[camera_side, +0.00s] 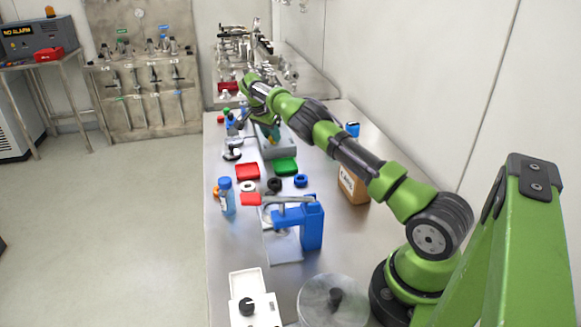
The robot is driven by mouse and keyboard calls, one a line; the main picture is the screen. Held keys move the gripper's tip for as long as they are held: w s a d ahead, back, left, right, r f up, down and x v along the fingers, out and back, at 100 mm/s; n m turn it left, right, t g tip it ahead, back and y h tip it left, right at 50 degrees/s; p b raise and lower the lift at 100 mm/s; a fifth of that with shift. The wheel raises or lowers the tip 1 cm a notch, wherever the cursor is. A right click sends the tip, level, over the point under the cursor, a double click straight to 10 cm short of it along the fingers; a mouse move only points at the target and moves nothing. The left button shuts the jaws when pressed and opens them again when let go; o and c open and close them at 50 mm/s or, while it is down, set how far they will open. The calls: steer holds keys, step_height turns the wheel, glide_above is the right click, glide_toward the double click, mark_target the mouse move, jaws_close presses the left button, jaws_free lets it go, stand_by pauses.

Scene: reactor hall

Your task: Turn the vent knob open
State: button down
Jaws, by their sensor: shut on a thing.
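My green and black arm reaches from the lower right to the back of the bench. My gripper (269,130) points down at a grey box (284,150) at the far end. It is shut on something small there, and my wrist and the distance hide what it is. I cannot make out a vent knob under the fingers. A black knob (246,306) sits on a white device at the front left of the bench. My gripper is far from both.
A blue stand (312,226) with a red-ended lever is mid-bench. A blue-capped bottle (227,200), a red tray (247,171), a green tray (286,166) and a brown container (353,187) stand around it. Glassware and metal fittings crowd the back. The floor at left is clear.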

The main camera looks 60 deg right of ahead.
steer(key=shift+m, duration=0.4)
steer(key=c, duration=0.8)
jaws_free()
steer(key=shift+v, duration=3.75)
steer(key=shift+w+a, duration=0.1)
